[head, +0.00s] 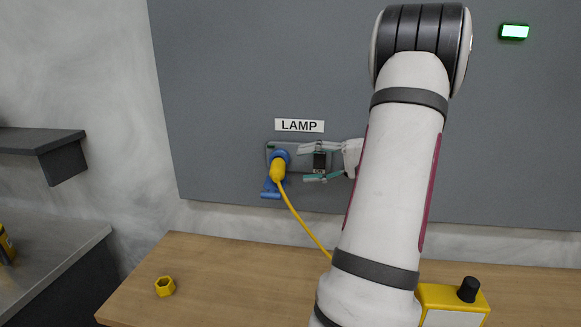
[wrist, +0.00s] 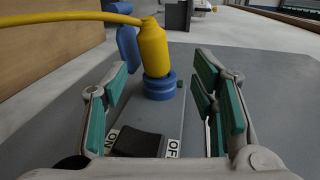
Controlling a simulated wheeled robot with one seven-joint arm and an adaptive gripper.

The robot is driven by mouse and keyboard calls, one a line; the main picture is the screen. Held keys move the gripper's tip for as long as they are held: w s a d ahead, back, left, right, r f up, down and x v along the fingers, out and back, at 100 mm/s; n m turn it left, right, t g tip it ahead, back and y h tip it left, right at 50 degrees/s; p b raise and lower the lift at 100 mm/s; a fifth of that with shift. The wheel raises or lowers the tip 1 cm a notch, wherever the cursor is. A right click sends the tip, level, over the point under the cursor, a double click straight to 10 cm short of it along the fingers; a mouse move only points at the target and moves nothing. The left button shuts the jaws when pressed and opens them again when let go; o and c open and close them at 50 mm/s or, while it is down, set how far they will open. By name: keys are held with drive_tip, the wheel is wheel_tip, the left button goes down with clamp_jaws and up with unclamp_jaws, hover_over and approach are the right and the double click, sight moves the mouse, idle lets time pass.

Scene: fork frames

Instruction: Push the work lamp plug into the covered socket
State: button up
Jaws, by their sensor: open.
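The yellow plug (head: 278,171) sits in the blue round socket (head: 280,155) under the LAMP label, its yellow cord hanging down to the right. The blue cover (head: 271,189) hangs open below it. In the wrist view the plug (wrist: 154,50) meets the blue socket collar (wrist: 160,86) with no visible gap. My gripper (head: 303,163) is open and empty, just right of the plug, its fingers apart from it. The wrist view shows a black rocker switch (wrist: 138,143) marked ON and OFF between my finger bases; its setting is unclear.
The socket and switch share a grey plate on the dark wall panel (head: 220,90). A wooden bench (head: 230,270) below holds a yellow hex nut (head: 165,286) and a yellow box (head: 455,297) with a black knob. A green light (head: 515,32) glows at upper right.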

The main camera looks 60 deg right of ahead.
drive_tip(key=shift+v, duration=1.3)
drive_tip(key=shift+c, duration=0.6)
